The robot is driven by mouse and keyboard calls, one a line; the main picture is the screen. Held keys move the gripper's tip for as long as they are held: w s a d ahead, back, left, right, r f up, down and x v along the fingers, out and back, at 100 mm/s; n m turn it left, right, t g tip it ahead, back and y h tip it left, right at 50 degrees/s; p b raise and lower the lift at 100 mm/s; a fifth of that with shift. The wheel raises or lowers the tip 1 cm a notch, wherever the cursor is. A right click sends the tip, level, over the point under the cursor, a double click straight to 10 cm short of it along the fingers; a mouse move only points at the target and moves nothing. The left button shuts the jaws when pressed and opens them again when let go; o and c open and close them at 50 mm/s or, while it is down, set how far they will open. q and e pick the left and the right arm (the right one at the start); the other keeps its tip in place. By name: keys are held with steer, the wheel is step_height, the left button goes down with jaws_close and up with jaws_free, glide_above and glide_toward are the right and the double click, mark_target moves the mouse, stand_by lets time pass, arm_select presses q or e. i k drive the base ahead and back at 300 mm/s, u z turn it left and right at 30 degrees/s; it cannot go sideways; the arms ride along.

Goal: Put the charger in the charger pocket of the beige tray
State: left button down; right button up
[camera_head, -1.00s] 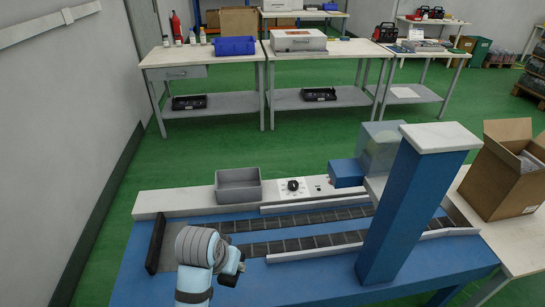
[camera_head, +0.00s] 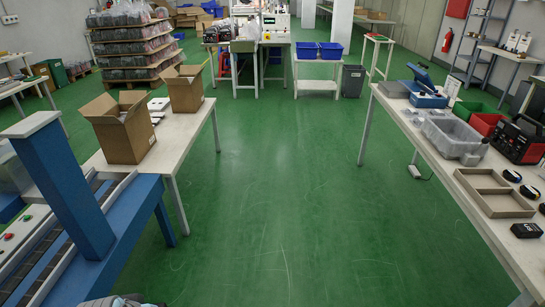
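A beige tray (camera_head: 495,192) with raised dividers lies on the right-hand table, near its left edge. A small black box (camera_head: 526,230), which may be the charger, lies on the same table, in front of the tray and outside it. I cannot tell for sure that it is the charger. Small round black items (camera_head: 512,175) lie beside the tray on its right. A part of my arm shows at the bottom edge, left of centre. Neither gripper can be made out.
The right-hand table (camera_head: 452,190) also carries a clear bin (camera_head: 450,135), a red bin (camera_head: 487,123) and a red-black device (camera_head: 520,142). A blue conveyor frame (camera_head: 65,185) and cardboard boxes (camera_head: 120,130) stand left. The green floor (camera_head: 285,200) between is clear.

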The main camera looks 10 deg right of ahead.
mark_target(479, 182)
steer(key=z, duration=0.65)
steer(key=i, duration=0.8)
steer(key=z, duration=1.45)
steer(key=i, duration=1.2)
steer(key=z, duration=1)
